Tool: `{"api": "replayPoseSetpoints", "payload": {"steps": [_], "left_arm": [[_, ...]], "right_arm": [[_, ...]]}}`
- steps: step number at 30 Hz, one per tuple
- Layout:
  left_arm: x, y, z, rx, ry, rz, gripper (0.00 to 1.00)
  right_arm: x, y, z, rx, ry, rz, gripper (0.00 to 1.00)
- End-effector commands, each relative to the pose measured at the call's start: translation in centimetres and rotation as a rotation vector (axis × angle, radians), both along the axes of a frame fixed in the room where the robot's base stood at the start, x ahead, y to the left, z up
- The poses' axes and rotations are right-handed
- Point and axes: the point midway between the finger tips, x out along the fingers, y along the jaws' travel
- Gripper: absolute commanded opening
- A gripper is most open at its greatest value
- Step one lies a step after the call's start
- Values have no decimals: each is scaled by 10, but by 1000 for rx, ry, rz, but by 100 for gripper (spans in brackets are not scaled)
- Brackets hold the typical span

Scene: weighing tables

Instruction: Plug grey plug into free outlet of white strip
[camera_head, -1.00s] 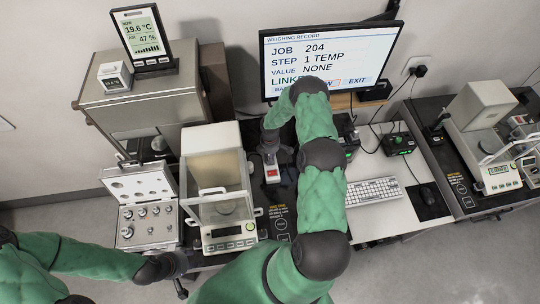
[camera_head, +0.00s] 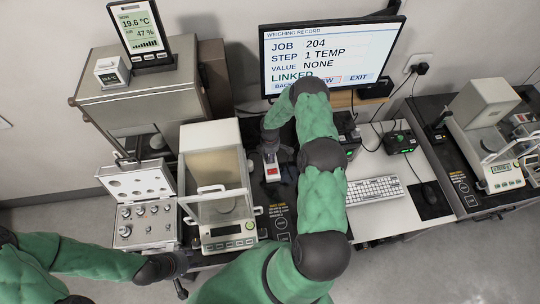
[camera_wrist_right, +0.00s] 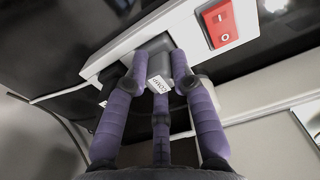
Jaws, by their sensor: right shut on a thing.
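The white strip (camera_wrist_right: 128,42) with its red switch (camera_wrist_right: 219,22) crosses the top of the right wrist view. In the head view the strip's near end, with the red switch (camera_head: 272,171), shows below my right gripper (camera_head: 269,151). In the wrist view my right gripper (camera_wrist_right: 159,66) is shut on the grey plug (camera_wrist_right: 155,50), which carries a white label. The plug is against or very close to the strip; I cannot tell how deep it sits. The outlets are hidden behind plug and fingers. My left gripper (camera_head: 178,269) is low at the left, its jaws unclear.
An enclosed balance (camera_head: 216,200) stands left of the strip, with an open weight case (camera_head: 137,205) beyond it. A monitor (camera_head: 330,58) stands behind. A keyboard (camera_head: 374,190) and a green-lit box (camera_head: 400,141) with cables lie to the right.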

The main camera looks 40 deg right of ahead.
Motion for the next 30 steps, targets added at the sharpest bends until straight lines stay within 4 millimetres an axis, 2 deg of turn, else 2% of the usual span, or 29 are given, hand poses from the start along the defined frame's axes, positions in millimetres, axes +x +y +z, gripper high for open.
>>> {"api": "replayPoseSetpoints", "payload": {"steps": [1, 2, 4, 17, 23, 30], "left_arm": [[0, 0, -2, 0, 0, 0, 40], [0, 0, -1, 0, 0, 0, 40], [0, 0, -1, 0, 0, 0, 40], [0, 0, 0, 0, 0, 0, 40], [0, 0, 0, 0, 0, 0, 40], [0, 0, 0, 0, 0, 0, 40]], "right_arm": [[0, 0, -2, 0, 0, 0, 0], [0, 0, -1, 0, 0, 0, 34], [0, 0, 0, 0, 0, 0, 53], [0, 0, 5, 0, -1, 0, 53], [1, -1, 33, -1, -3, -1, 53], [1, -1, 80, -2, -2, 0, 53]]}}
